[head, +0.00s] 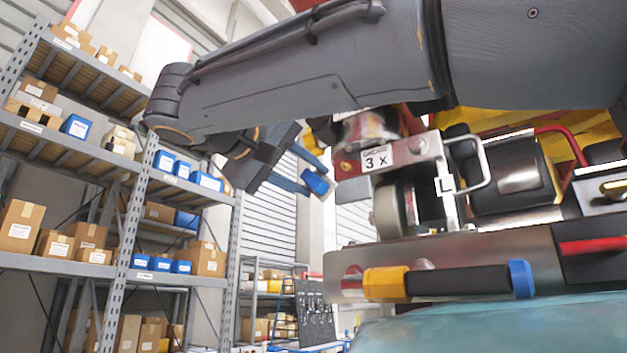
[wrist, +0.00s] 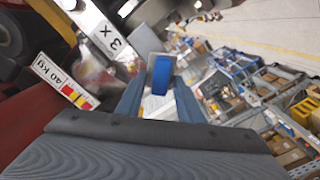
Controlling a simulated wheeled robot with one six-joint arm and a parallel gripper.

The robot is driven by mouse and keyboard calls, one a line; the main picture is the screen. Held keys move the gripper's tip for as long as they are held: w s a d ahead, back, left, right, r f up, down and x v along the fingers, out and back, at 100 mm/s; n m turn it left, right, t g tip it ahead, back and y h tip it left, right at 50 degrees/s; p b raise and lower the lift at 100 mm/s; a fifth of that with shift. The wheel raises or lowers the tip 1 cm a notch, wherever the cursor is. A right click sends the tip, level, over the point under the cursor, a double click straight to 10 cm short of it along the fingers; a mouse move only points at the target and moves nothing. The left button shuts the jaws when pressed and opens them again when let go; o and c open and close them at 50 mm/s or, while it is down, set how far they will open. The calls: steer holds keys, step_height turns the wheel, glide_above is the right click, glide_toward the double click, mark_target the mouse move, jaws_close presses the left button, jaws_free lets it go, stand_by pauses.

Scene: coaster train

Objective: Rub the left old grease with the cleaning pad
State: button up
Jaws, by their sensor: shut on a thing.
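My gripper (head: 308,172) is shut on a blue block with a pale end, which looks like the cleaning pad (head: 317,183). In the wrist view the pad (wrist: 162,72) sits between the two blue-grey fingers. A plate marked "3 X" (head: 393,155) and a small "L" tag (head: 446,185) are on the train's wheel assembly, right of the pad. A blurry, pale smeared patch (head: 368,127) above the plate may be the left old grease; it also shows in the wrist view (wrist: 97,75). The pad appears apart from it in both views.
A wheel (head: 388,208) and a metal bracket (head: 478,165) stand right of the pad. A tool with a black handle (head: 455,281) lies below. A "40 kg" label (wrist: 64,82) is at left in the wrist view. Shelves with boxes (head: 60,125) are far behind.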

steer(key=shift+s+a, duration=0.45)
steer(key=shift+s, duration=0.1)
steer(key=shift+v, duration=1.5)
